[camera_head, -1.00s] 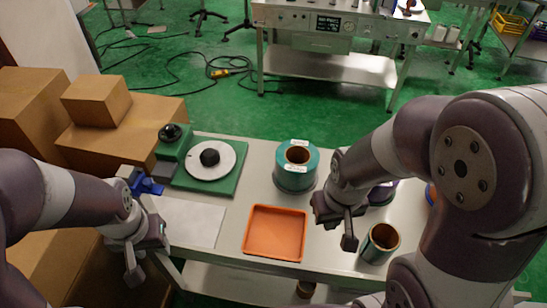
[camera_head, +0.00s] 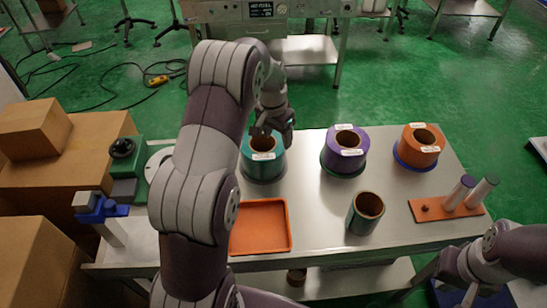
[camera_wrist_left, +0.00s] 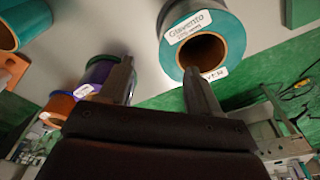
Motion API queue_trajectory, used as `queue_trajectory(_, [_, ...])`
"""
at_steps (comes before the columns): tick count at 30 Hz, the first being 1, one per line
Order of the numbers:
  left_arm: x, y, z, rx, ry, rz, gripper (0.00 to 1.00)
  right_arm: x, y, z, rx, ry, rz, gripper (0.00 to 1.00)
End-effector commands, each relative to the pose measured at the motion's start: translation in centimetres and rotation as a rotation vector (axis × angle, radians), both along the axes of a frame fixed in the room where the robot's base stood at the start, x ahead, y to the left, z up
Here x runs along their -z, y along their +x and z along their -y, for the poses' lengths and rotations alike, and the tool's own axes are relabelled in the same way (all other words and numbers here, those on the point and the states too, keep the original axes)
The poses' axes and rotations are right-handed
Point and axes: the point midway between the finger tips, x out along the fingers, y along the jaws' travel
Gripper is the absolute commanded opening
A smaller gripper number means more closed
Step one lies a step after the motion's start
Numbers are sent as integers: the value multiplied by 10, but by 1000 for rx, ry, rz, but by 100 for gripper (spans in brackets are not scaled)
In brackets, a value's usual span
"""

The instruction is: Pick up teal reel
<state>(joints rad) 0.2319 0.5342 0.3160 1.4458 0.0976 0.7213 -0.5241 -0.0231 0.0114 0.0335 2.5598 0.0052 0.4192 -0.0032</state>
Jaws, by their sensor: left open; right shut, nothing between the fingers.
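The teal reel (camera_head: 265,169) stands upright on the metal table, with white labels and a brown-lined hole. My left gripper (camera_head: 274,132) is over the reel's far side in the head view and partly covers its top. In the left wrist view, my left gripper (camera_wrist_left: 158,75) is open with nothing between its fingers. There the teal reel (camera_wrist_left: 236,42) is ahead, and the right-hand finger overlaps its lower edge near the hole. I cannot tell whether they touch. My right gripper (camera_head: 462,287) is shut and empty, low at the right beyond the table's front.
A purple reel (camera_head: 345,160) and an orange reel (camera_head: 418,150) stand right of the teal one. A small dark roll (camera_head: 365,214), an orange tray (camera_head: 260,228) and a two-peg stand (camera_head: 448,207) are nearer. Boxes (camera_head: 62,165) and a green machine (camera_head: 125,165) are left.

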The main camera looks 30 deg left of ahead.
Motion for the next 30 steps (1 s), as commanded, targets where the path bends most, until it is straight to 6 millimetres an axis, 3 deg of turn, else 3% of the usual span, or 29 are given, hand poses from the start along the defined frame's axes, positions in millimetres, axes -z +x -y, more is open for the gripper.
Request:
queue_trajectory(9, [62, 18, -7, 14, -1, 3, 62, -10, 0, 0, 0, 0, 1, 0])
queue_trajectory(14, [81, 20, -7, 13, 0, 4, 62, -14, 0, 0, 0, 0, 0, 0])
queue_trajectory(21, [122, 27, -11, 13, -1, 6, 62, -27, 0, 0, 0, 0, 1, 0])
queue_trajectory(29, [130, 28, -11, 13, 1, 9, 62, -27, 0, 0, 0, 0, 0, 0])
queue_trajectory(30, [130, 28, -11, 13, 1, 9, 56, -27, 0, 0, 0, 0, 0, 0])
